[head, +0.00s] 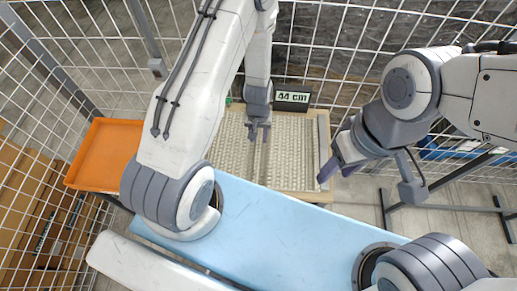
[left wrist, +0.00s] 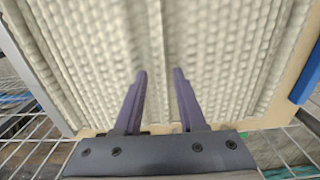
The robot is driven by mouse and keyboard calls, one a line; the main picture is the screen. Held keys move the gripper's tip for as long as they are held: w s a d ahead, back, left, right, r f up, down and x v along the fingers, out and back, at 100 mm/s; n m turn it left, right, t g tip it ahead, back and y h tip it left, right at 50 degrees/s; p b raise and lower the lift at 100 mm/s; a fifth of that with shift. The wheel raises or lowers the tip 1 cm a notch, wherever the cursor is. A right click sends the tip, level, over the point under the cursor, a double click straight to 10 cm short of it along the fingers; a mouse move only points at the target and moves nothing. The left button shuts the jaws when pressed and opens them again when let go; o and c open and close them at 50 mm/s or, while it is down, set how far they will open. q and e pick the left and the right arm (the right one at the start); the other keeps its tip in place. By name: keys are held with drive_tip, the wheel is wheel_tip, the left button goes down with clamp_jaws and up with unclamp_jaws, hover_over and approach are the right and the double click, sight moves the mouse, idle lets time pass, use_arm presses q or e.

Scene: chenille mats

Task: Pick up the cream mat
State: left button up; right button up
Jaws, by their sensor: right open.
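The cream mat (head: 292,150) is a knobbly, ribbed cloth lying on a pale wooden board beyond the blue surface. A straight seam or ridge runs down its middle. It fills most of the left wrist view (left wrist: 85,50), where the seam runs up between the fingers. My left gripper (head: 259,135) is over the mat, pointing down, its purple fingers (left wrist: 160,75) apart with nothing held between them. I cannot tell whether the tips touch the mat. My right gripper (head: 336,176) is open and empty just right of the mat's edge.
An orange tray (head: 105,155) stands at the left. White wire mesh fencing (head: 350,45) surrounds the area. The light blue surface (head: 280,225) in front is mostly bare.

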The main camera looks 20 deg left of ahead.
sight(258, 145)
use_arm(q)
wheel_tip(258, 145, down, 5)
drive_tip(key=b, duration=0.4)
drive_tip(key=shift+b, duration=0.3)
drive_tip(key=shift+r, duration=0.15)
clamp_jaws()
drive_tip(key=shift+r, duration=0.1)
